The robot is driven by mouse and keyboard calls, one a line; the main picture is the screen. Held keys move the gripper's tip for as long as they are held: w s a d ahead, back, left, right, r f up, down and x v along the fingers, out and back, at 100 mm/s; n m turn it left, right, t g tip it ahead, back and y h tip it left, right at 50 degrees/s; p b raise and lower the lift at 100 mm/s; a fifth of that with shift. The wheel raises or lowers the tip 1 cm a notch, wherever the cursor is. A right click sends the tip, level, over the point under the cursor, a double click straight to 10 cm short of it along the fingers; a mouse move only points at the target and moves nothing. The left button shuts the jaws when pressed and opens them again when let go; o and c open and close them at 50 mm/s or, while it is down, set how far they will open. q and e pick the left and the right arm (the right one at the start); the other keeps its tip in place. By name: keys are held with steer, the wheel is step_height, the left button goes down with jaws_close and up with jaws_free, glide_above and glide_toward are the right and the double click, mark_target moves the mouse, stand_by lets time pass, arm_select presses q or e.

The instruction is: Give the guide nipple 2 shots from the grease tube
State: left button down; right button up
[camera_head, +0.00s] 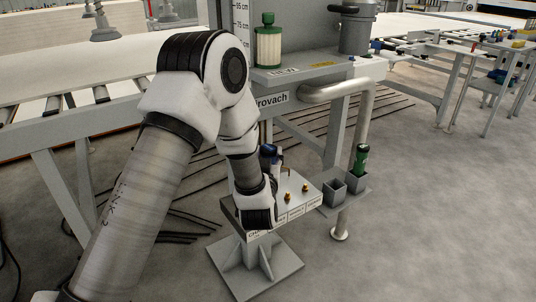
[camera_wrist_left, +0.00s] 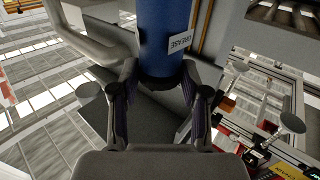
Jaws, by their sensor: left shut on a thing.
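The blue grease tube (camera_wrist_left: 165,35), with a white "GREASE" label, stands between the fingers of my left gripper (camera_wrist_left: 160,82) in the left wrist view. The gripper is shut on it. In the head view the top of the tube (camera_head: 268,151) shows beside my left wrist, above the grey pedestal plate (camera_head: 318,186); my arm hides most of the gripper. Brass nipples (camera_head: 288,197) (camera_head: 305,188) stand on that plate. The labels on its front edge are too small to read surely, and my wrist covers its left part. I cannot see the tube's outlet end touching a nipple.
A green tube (camera_head: 361,158) stands in a square cup right of the plate, beside an empty cup (camera_head: 333,190). A bent grey pipe (camera_head: 345,88) and the gantry column stand close behind. A green-and-white filter (camera_head: 268,45) sits above. Open floor lies right.

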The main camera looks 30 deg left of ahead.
arm_select(q)
steer(key=shift+f, duration=0.35)
steer(key=shift+r, duration=0.1)
steer(key=shift+r+p, duration=0.4)
steer(key=shift+r, duration=0.15)
steer(key=shift+f+b, duration=0.4)
steer(key=shift+f, duration=0.2)
steer(key=shift+r, duration=0.15)
steer(key=shift+r+p, duration=0.4)
steer(key=shift+p, duration=0.1)
steer(key=shift+r, duration=0.1)
